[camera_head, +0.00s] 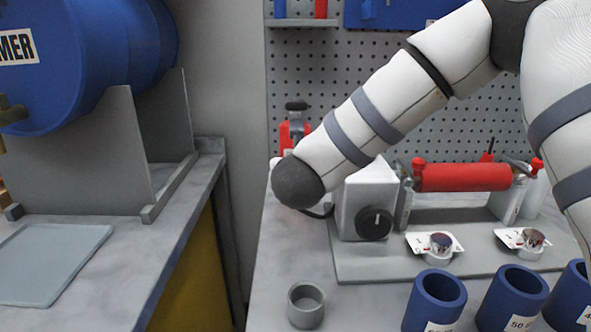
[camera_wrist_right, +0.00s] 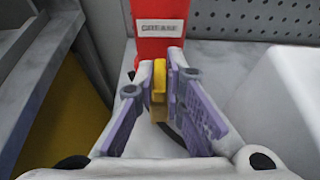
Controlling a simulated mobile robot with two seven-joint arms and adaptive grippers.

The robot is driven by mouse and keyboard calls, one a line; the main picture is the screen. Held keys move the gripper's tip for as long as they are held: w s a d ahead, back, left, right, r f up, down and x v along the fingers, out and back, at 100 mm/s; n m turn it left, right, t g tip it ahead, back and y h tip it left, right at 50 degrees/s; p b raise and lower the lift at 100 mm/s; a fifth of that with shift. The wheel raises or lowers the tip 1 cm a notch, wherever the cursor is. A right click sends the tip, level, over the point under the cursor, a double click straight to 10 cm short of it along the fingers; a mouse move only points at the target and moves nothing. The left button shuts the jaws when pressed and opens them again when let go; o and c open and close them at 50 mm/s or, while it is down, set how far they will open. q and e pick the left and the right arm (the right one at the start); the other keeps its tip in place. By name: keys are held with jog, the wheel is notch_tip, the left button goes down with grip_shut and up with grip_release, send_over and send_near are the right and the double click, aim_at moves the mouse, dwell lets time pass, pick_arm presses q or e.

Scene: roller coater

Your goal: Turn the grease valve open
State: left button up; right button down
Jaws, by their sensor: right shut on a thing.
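The grease unit is a red body with a "GREASE" label (camera_wrist_right: 160,27), in the right wrist view at the top middle. In the head view its red part (camera_head: 285,137) shows just behind my right arm's end. A yellow valve handle (camera_wrist_right: 159,82) stands upright in front of the red body. My right gripper (camera_wrist_right: 163,76) is shut on this yellow handle, one finger on each side. In the head view the right gripper is hidden behind the dark rounded end of my arm. My left gripper is in neither view.
Right of the arm's end stands a roller coater with a red roller (camera_head: 465,177) and a black knob (camera_head: 374,224). Blue cups (camera_head: 436,296) and a small grey cup (camera_head: 306,306) stand in front. A blue drum (camera_head: 90,60) lies at left above a grey tray (camera_head: 50,262).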

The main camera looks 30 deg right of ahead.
dwell(0.4)
jog(key=c, duration=1.7)
grip_release()
jog(key=v, duration=1.2)
jog(key=shift+d, duration=0.1)
